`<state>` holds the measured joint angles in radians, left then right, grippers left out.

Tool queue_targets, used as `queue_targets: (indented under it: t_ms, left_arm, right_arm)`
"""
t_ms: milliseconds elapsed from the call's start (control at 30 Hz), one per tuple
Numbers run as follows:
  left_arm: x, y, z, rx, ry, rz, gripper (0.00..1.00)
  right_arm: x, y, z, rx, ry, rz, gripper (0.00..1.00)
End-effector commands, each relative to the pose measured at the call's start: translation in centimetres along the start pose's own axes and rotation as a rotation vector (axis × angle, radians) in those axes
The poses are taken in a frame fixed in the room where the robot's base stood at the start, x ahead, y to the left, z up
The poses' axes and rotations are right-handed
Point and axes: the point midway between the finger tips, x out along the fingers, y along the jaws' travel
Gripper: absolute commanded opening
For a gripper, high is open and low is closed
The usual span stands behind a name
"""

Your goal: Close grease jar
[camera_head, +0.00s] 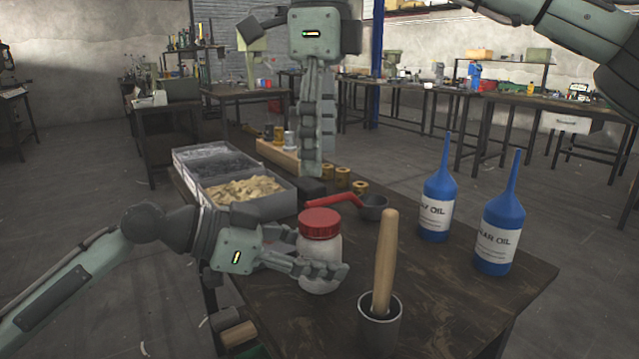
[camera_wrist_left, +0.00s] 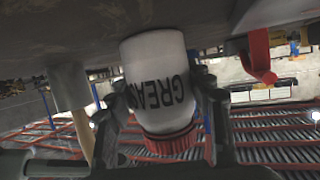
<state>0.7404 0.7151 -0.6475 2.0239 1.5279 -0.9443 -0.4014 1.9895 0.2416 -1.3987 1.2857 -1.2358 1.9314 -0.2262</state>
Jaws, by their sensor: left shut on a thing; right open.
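The grease jar (camera_head: 320,248) is a white jar standing upright on the table. Its red lid (camera_head: 320,223) sits on top of the jar. My left gripper (camera_head: 322,272) is shut around the jar's body from the left. In the left wrist view the jar (camera_wrist_left: 158,85) appears upside down with "GREASE" lettering, between the two fingers, and its red lid (camera_wrist_left: 172,142) shows at the lower end. My right gripper (camera_head: 318,165) hangs above and behind the jar, pointing down, apart from the lid. Its fingers are seen edge-on, and nothing shows in them.
A metal cup (camera_head: 381,333) with a wooden-handled tool (camera_head: 386,262) stands right of the jar. A red-handled ladle (camera_head: 335,201) lies behind it. Blue oil bottles (camera_head: 437,200) (camera_head: 499,228) stand to the right. A divided grey bin (camera_head: 262,208) is at the back left. The table's front right is clear.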

Motion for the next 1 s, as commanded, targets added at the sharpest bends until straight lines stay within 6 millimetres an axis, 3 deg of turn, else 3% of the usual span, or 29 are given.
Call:
queue_targets:
  t_ms: [200, 567, 600, 800, 1000]
  left_arm:
    - [0.0, 0.0, 0.0, 0.000, 0.000, 0.000, 0.00]
    - [0.0, 0.0, 0.0, 0.000, 0.000, 0.000, 0.00]
    - [0.0, 0.0, 0.0, 0.000, 0.000, 0.000, 0.54]
    - [0.0, 0.0, 0.0, 0.000, 0.000, 0.000, 0.76]
    - [0.0, 0.0, 0.0, 0.000, 0.000, 0.000, 0.76]
  right_arm:
    - [-2.9, 0.0, 0.1, 0.000, -0.001, -0.001, 0.72]
    - [-3.4, 0.0, 0.0, -0.001, 0.000, 0.000, 0.72]
    - [-3.4, 0.0, 0.0, -0.001, 0.000, 0.000, 0.72]
    - [-3.4, 0.0, 0.0, -0.001, 0.000, 0.000, 0.72]
    - [-3.4, 0.0, 0.0, 0.000, 0.000, 0.000, 0.72]
